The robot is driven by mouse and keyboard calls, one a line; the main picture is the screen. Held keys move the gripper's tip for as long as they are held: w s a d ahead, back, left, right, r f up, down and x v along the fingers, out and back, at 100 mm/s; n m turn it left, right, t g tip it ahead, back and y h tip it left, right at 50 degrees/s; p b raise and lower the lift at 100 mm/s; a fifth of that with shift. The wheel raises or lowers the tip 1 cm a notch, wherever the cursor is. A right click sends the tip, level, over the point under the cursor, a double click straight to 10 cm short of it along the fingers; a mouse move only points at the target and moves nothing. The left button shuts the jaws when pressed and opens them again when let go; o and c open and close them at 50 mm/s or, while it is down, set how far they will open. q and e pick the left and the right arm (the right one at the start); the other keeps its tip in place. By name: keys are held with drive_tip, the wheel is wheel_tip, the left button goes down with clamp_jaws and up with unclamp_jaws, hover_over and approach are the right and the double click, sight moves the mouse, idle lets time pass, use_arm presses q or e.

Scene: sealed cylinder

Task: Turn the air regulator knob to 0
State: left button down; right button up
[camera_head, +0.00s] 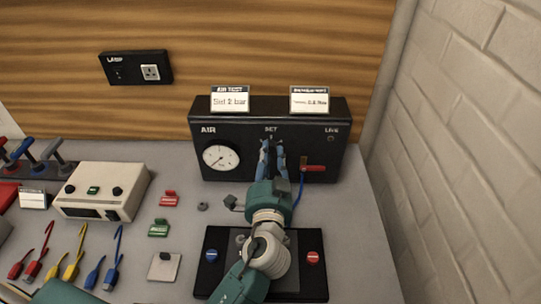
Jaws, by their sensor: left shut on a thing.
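The black air panel (325,122) stands at the back of the bench against the wood wall, marked AIR, SET and LINE. Its round white gauge (221,158) is on the left side; the needle reading is too small to tell. My left gripper (271,150) reaches up to the panel front below the SET mark. Its fingers are shut on the regulator knob, which they hide almost wholly, so its setting cannot be read. My right gripper is not in view.
A red lever (313,168) with a blue hose sits right of my fingers. Two label cards (230,99) stand on the panel. A black plate (315,277) lies under my arm. A beige box (103,190) and several coloured cables are left. A brick wall bounds the right.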

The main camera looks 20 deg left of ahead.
use_arm(q)
drive_tip(key=shift+f+n+b, duration=0.25)
drive_tip(key=shift+n+b, duration=0.35)
drive_tip(key=shift+b, duration=0.2)
drive_tip(key=shift+r, duration=0.2)
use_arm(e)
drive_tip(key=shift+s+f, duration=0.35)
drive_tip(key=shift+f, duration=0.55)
use_arm(q)
drive_tip(key=c, duration=1.5)
unclamp_jaws()
drive_tip(key=shift+a, duration=0.1)
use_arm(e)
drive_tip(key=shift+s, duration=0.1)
use_arm(q)
drive_tip(key=shift+o, duration=0.2)
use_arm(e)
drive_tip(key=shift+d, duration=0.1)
use_arm(q)
drive_tip(key=v, duration=1.2)
